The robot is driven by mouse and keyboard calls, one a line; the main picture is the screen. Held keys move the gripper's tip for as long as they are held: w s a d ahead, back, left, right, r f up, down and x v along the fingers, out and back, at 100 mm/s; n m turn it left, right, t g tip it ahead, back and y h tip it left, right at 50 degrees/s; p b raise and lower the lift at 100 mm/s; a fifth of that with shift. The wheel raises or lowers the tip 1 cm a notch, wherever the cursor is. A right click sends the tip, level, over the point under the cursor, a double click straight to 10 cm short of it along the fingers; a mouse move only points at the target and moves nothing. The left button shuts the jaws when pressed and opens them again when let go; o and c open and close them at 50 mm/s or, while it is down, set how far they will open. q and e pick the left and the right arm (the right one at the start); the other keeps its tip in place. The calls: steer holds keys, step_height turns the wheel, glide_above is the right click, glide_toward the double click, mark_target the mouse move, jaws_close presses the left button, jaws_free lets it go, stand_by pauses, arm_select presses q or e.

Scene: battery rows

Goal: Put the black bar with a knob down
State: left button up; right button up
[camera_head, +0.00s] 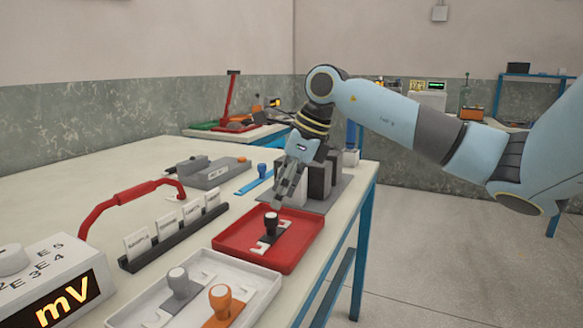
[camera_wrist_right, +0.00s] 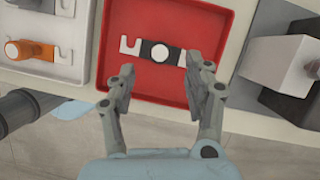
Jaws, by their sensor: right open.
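My right gripper (camera_head: 284,197) is over the far part of the tray, pointing down. In the wrist view its fingers (camera_wrist_right: 159,64) are apart, one on each side of the knob and a little nearer the picture's bottom, with nothing held between them. My left gripper is not in view.
A white tray (camera_head: 263,284) with a grey-knobbed bar (camera_head: 179,283) and an orange-knobbed bar (camera_head: 221,300) stands in front of the red tray. Dark and grey blocks (camera_head: 322,178) stand behind it. A card rack (camera_head: 172,238) is to the left. The table's right edge is close.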

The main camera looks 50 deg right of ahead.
steer(key=v, duration=0.6)
stand_by(0.5)
